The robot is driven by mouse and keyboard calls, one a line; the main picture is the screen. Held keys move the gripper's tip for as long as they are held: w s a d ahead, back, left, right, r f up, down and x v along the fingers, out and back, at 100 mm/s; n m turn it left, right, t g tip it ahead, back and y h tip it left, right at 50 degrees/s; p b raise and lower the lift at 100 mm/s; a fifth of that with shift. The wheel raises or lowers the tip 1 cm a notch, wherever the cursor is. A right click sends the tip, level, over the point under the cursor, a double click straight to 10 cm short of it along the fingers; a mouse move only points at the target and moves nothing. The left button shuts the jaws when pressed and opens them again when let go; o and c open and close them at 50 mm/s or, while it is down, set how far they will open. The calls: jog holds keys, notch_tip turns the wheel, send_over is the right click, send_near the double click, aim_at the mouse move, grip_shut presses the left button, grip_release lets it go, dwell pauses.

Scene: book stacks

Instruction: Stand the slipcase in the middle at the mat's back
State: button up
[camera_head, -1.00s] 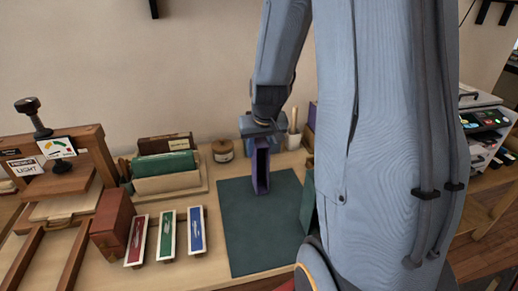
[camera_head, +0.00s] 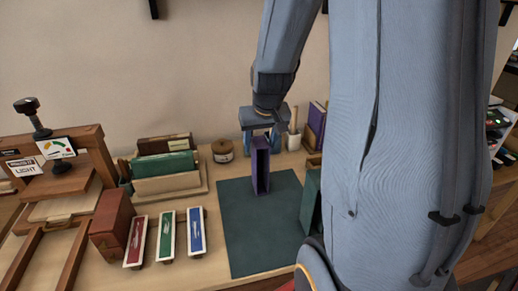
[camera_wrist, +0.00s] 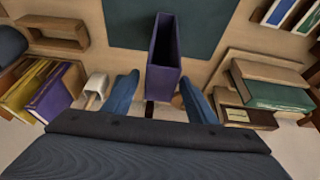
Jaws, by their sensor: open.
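The purple slipcase (camera_head: 260,168) stands upright at the back edge of the dark green mat (camera_head: 255,235), about midway across it, with its open side facing the front. It also shows in the wrist view (camera_wrist: 163,60). My gripper (camera_head: 264,134) is just above and behind the slipcase. In the wrist view its two blue fingers (camera_wrist: 160,97) are spread wide, one on each side of the slipcase's near end, with gaps to both sides. The gripper is open and holds nothing.
Red, green and blue labelled strips (camera_head: 166,237) lie left of the mat beside a dark red box (camera_head: 112,224). A book rack (camera_head: 165,182) stands at the back left. A green case (camera_head: 311,201) stands at the mat's right edge, partly behind my arm. A round jar (camera_head: 222,151) and a pale pot (camera_head: 293,141) stand behind.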

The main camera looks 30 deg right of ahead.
jog(key=v, duration=0.8)
jog(key=shift+r, duration=0.1)
jog(key=s+a+f+n+g+y, duration=0.1)
jog(key=s+a+f+n+g, duration=0.2)
jog(key=s+a+f, duration=0.7)
jog(key=s+a, duration=0.3)
jog(key=a, duration=0.1)
jog(key=shift+a+f+g, duration=0.2)
jog(key=shift+a+g, duration=0.05)
jog(key=shift+g, duration=0.15)
